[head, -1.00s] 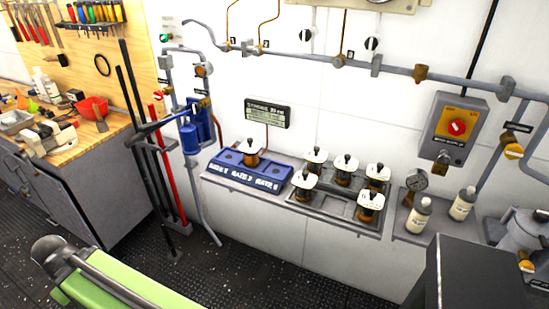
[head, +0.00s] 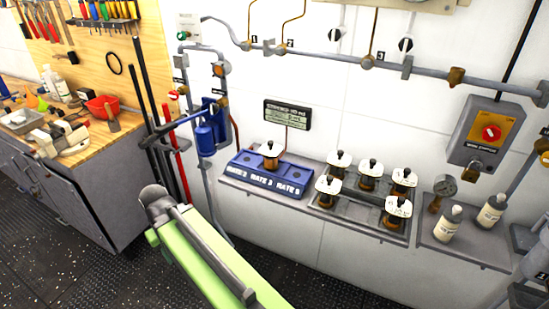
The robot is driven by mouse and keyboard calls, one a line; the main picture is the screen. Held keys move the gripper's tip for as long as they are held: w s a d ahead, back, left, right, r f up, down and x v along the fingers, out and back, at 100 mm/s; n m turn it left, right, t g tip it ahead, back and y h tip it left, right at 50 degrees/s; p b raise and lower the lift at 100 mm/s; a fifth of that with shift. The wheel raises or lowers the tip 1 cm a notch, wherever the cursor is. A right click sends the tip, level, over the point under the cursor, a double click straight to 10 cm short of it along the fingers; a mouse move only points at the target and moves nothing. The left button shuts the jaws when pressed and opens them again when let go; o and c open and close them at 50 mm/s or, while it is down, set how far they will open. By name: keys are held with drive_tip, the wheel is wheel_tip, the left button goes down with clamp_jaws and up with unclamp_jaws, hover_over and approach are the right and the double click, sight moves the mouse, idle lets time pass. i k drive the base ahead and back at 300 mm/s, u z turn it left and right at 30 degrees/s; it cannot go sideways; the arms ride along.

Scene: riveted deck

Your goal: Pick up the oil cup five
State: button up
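Several oil cups with white tops, black knobs and amber bodies stand on a grey tray (head: 345,209) on the wall shelf. They are a back-left cup (head: 340,161), a middle cup (head: 371,170), a right cup (head: 404,179), a front-left cup (head: 328,186) and a front-right cup (head: 397,207). Another cup (head: 270,151) stands on the blue rack (head: 262,184) to the left. The numbers on the cup tops are too small to read, so I cannot tell which is five. My green arm link shows at the lower left, apart from the cups. My gripper is not in view.
White bottles (head: 448,224) and a gauge (head: 444,189) stand on the shelf to the right. A valve post with a blue cylinder (head: 205,139) rises left of the rack. A workbench (head: 85,150) stands at far left. A pipe (head: 330,55) crosses the wall above.

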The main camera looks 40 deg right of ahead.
sight(270, 151)
drive_tip(key=i, duration=0.9)
drive_tip(key=u, duration=0.05)
